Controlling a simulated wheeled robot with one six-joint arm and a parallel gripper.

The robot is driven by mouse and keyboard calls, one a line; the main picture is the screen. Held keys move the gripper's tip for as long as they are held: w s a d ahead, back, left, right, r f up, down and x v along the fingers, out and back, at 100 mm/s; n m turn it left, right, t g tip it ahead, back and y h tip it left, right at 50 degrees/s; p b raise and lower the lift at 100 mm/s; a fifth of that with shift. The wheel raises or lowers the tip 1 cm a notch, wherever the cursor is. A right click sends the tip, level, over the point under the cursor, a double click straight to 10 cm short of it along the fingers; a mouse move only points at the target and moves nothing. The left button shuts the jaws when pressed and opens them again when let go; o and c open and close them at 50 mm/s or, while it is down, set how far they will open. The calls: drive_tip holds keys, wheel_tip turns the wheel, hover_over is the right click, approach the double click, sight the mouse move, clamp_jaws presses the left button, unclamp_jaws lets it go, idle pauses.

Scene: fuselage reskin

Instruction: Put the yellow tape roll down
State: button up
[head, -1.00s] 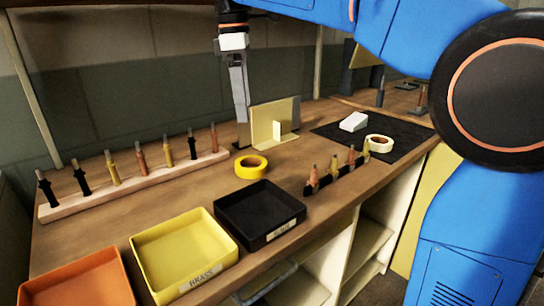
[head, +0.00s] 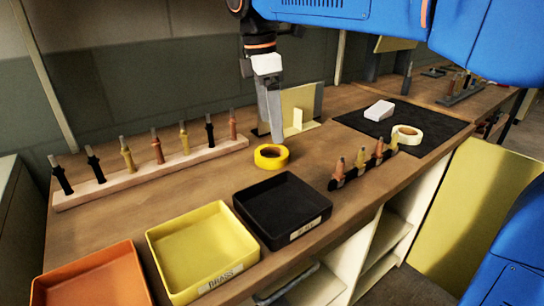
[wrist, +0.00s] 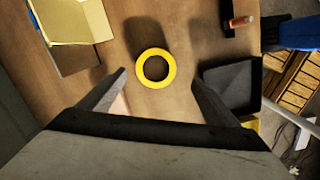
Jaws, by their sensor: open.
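The yellow tape roll (head: 271,157) lies flat on the wooden bench, behind the black tray. In the wrist view the yellow tape roll (wrist: 155,68) sits on bare wood just beyond the fingertips, centred between them. My gripper (head: 274,138) points down at the bench close behind the roll, and its fingers overlap the roll's far side in the head view. In the wrist view my gripper (wrist: 160,78) is open with nothing between its fingers. The exact height of the fingertips above the bench is hard to tell.
A black tray (head: 243,216), yellow BRASS tray (head: 152,247) and orange tray (head: 45,290) line the front edge. A wooden rack (head: 95,192) of fasteners stands left. A cream bracket (head: 298,120) stands behind. A black mat (head: 440,127) holds a cream roll (head: 407,135) and white block (head: 379,110).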

sight(271, 146)
wheel_tip(271, 146, down, 3)
drive_tip(key=shift+d+r, duration=0.15)
drive_tip(key=shift+w+f, duration=0.2)
drive_tip(key=shift+f, duration=1.15)
drive_tip(key=shift+w+f, duration=0.2)
drive_tip(key=shift+f, duration=1.15)
drive_tip(key=c, duration=1.2)
drive_tip(key=shift+c, duration=0.2)
wheel_tip(271, 146, up, 10)
